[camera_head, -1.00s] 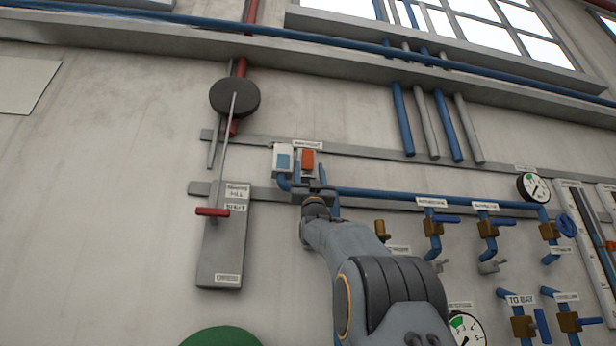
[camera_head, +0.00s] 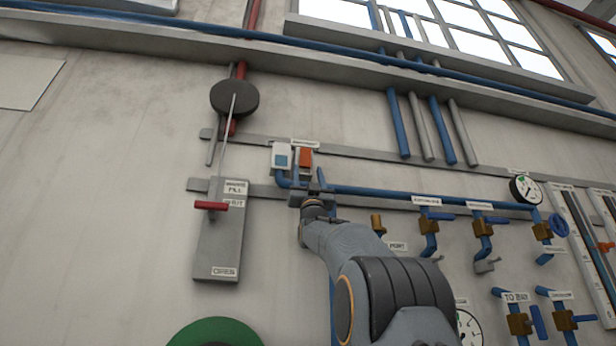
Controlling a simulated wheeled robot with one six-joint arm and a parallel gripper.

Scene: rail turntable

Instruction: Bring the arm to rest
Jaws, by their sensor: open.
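My arm (camera_head: 385,285) reaches up from the bottom of the view, right of the middle, toward the wall panel. My gripper (camera_head: 311,192) is at the arm's far end, just below a white box with a blue face (camera_head: 282,157) and an orange-faced box (camera_head: 305,160). The gripper is small in view and its jaws are partly hidden by the wrist. It is open, and I see nothing held in it. I cannot tell whether it touches the pipe or boxes behind it.
A blue horizontal pipe (camera_head: 430,199) runs right from the gripper to a gauge (camera_head: 526,189), with several brass valves (camera_head: 429,223) below. Left of the arm are a grey plate (camera_head: 220,245) with a red handle (camera_head: 211,205) and a dark pulley (camera_head: 234,98). Bare wall lies farther left.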

